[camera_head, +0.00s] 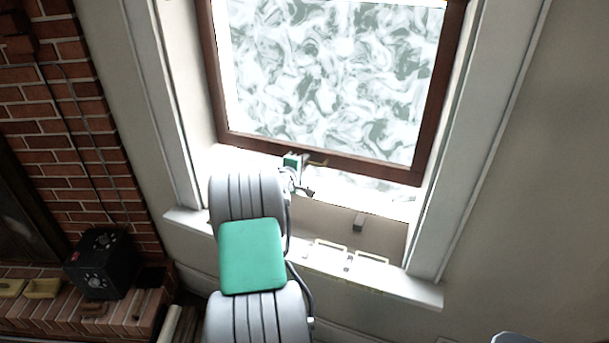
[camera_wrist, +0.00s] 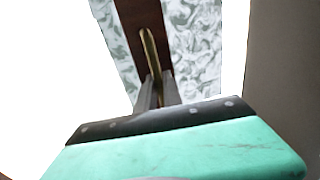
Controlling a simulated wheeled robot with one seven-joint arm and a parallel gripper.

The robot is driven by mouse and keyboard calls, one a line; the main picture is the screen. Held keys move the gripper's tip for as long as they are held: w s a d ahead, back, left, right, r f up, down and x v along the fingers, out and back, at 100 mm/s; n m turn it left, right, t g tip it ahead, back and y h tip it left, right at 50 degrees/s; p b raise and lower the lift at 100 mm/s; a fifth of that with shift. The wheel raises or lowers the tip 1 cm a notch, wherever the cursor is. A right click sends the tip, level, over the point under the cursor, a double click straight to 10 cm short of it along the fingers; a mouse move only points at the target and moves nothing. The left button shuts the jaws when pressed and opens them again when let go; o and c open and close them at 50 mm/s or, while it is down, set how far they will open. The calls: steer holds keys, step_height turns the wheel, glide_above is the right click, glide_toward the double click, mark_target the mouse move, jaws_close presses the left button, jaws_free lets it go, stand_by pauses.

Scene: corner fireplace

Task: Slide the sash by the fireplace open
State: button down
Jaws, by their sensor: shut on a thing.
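The sash (camera_head: 372,168) has a dark brown frame and frosted, swirl-patterned glass. Its bottom rail sits above the sill, with a bright gap below it. A brass handle (camera_head: 318,163) is on the bottom rail. My gripper (camera_head: 305,160) is at this handle, coming from below. In the wrist view the handle (camera_wrist: 149,48) runs up from between the two dark fingers of my gripper (camera_wrist: 156,88), which are shut on it. The brown rail (camera_wrist: 140,22) is behind it. The grip itself is small and partly hidden in the head view.
White casing (camera_head: 480,140) flanks the opening. A brick fireplace (camera_head: 75,130) with a black box (camera_head: 101,263) is at left. Bare wall lies right.

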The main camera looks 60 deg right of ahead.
step_height(320, 180, up, 6)
steer(key=shift+r+p, duration=0.25)
steer(key=shift+p, duration=0.45)
steer(key=c, duration=1.8)
jaws_free()
steer(key=shift+c, duration=0.2)
steer(key=shift+o, duration=0.3)
steer(key=shift+f, duration=0.15)
steer(key=b+v, duration=0.1)
steer(key=v, duration=0.7)
